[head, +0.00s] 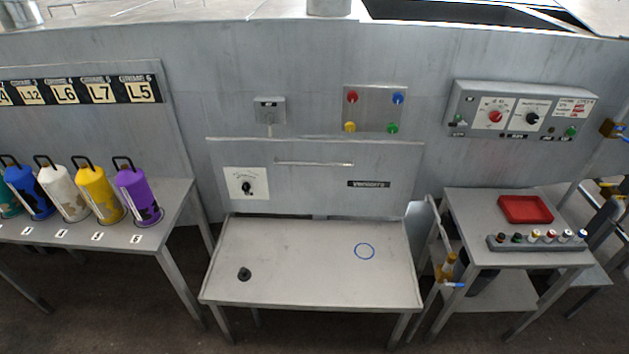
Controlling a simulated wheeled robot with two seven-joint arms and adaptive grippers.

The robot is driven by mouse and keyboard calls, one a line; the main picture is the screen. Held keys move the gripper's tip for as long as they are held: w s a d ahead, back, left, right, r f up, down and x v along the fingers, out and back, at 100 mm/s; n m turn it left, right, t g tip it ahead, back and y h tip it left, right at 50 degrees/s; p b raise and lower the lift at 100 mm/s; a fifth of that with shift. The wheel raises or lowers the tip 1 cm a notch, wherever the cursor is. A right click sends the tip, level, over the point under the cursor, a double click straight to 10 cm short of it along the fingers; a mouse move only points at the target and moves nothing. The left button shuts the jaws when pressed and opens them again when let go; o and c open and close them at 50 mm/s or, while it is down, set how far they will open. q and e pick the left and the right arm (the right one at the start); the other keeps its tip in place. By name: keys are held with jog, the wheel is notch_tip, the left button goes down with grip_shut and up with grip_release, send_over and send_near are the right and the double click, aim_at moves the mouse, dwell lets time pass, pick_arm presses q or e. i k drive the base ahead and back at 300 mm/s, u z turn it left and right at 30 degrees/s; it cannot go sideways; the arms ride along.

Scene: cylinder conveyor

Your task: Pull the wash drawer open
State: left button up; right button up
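A wide grey metal front panel (310,190) stands in the middle of the head view, upright behind a low table. It looks like the drawer front and appears shut, flush with the machine wall. A thin horizontal bar handle (314,163) runs across its upper part. A white dial plate (246,183) is on its left and a small black label (368,184) on its right; I cannot read the label surely. Neither of my grippers is in view, and nothing touches the handle.
Coloured canisters (138,193) stand on the left bench. A right-hand cart holds a red tray (525,209); a pipe with a brass valve (447,266) stands beside it.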

aim_at(286, 176)
jog(key=u, duration=0.3)
jog(key=i, duration=1)
jog(key=u, duration=0.25)
